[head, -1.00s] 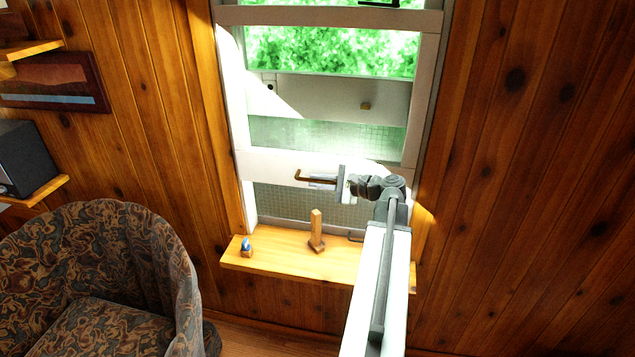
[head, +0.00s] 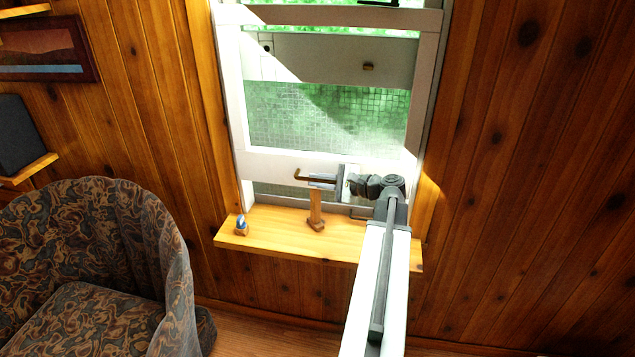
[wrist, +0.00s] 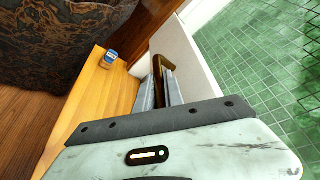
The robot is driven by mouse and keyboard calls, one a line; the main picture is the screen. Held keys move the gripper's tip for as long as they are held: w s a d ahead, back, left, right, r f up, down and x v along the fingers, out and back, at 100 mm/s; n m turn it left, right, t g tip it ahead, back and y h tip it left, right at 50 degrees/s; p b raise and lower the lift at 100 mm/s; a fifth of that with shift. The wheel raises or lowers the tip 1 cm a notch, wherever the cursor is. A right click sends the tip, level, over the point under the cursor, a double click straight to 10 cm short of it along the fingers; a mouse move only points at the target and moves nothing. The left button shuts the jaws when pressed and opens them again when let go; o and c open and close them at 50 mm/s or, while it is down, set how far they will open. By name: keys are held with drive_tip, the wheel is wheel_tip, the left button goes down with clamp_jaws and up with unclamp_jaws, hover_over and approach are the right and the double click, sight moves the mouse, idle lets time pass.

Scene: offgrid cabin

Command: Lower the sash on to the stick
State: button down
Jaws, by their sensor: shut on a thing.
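The sash is raised partway in the window; its white bottom rail (head: 268,166) is a short way above the sill. My gripper (head: 322,181) is shut on the brown pull handle (head: 300,175) on that rail. In the wrist view, the fingers (wrist: 160,93) close around the handle (wrist: 165,67) in front of the white rail (wrist: 178,48). The wooden stick (head: 316,208) stands upright on the sill, directly below my gripper in the head view. Its top is hidden by the gripper, so I cannot tell whether the rail touches it.
The wooden sill (head: 275,234) holds a small blue-topped item (head: 241,226) at its left end, also in the wrist view (wrist: 110,58). A patterned armchair (head: 95,235) stands at the left. The sill right of the stick is mostly clear.

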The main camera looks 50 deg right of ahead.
drive_tip(key=c, duration=1.5)
unclamp_jaws()
drive_tip(key=shift+o, duration=0.2)
drive_tip(key=p+v, duration=0.1)
drive_tip(key=v, duration=0.6)
drive_tip(key=shift+s+p, duration=0.35)
drive_tip(key=shift+p, duration=0.05)
drive_tip(key=shift+r, duration=0.15)
